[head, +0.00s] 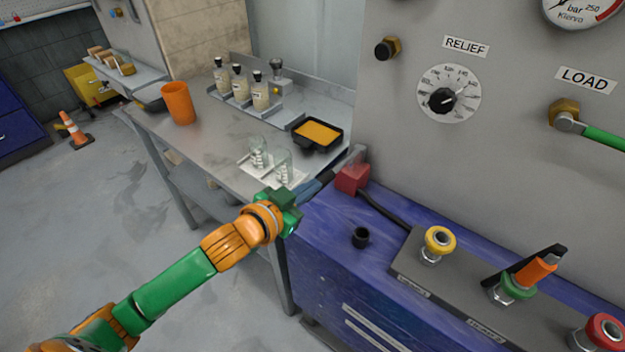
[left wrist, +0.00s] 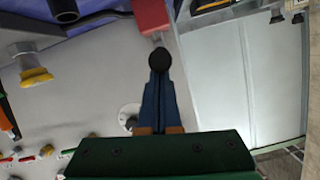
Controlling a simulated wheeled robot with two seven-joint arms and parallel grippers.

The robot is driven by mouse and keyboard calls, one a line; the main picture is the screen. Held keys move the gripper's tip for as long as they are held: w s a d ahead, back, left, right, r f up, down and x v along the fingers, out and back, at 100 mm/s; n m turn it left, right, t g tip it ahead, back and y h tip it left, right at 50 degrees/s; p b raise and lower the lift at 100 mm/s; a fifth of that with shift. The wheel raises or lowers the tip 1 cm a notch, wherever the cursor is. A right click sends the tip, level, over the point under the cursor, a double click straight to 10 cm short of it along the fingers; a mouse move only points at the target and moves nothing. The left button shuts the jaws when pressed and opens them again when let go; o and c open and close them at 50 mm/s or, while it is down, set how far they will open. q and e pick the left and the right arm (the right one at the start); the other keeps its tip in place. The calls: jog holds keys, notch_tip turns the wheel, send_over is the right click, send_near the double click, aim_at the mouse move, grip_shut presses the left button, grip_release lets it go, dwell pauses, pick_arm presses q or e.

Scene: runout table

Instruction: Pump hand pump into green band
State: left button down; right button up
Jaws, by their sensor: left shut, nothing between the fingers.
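The hand pump appears as a red block (head: 352,179) on the blue bench, against the grey panel, with a grey part rising behind it. The red block also shows in the left wrist view (left wrist: 152,14). My left gripper (head: 326,180) is shut and empty, its blue fingers pointing at the pump from the left. In the left wrist view a black round knob (left wrist: 160,60) sits at the fingertips; I cannot tell whether they touch. The pressure gauge (head: 580,10) is cut off at the top right; a red arc shows, but no green band. My right gripper is not in view.
A relief dial (head: 449,94) and a load valve with green handle (head: 603,138) are on the panel. Yellow (head: 439,243), green (head: 515,287) and red (head: 603,332) fittings stand on the bench. Glasses, bottles and an orange-filled tray (head: 318,133) occupy the metal table.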

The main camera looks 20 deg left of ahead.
pick_arm(q)
jog(key=shift+s+a+f+t+h+b, duration=0.15)
jog(key=shift+f+t+b, duration=0.3)
jog(key=shift+f+b, duration=0.65)
jog(key=shift+s+d+f+t+h+b, duration=0.1)
jog(key=shift+f+t+b, duration=0.5)
jog(key=shift+b, duration=0.85)
jog(key=shift+s+a+f+t+h+b, duration=0.15)
jog(key=shift+f+t+b, duration=0.1)
jog(key=shift+f+b, duration=0.95)
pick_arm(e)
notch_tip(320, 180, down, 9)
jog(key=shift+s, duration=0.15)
pick_arm(q)
jog(key=shift+w+d+r, duration=0.1)
jog(key=shift+d+r, duration=0.05)
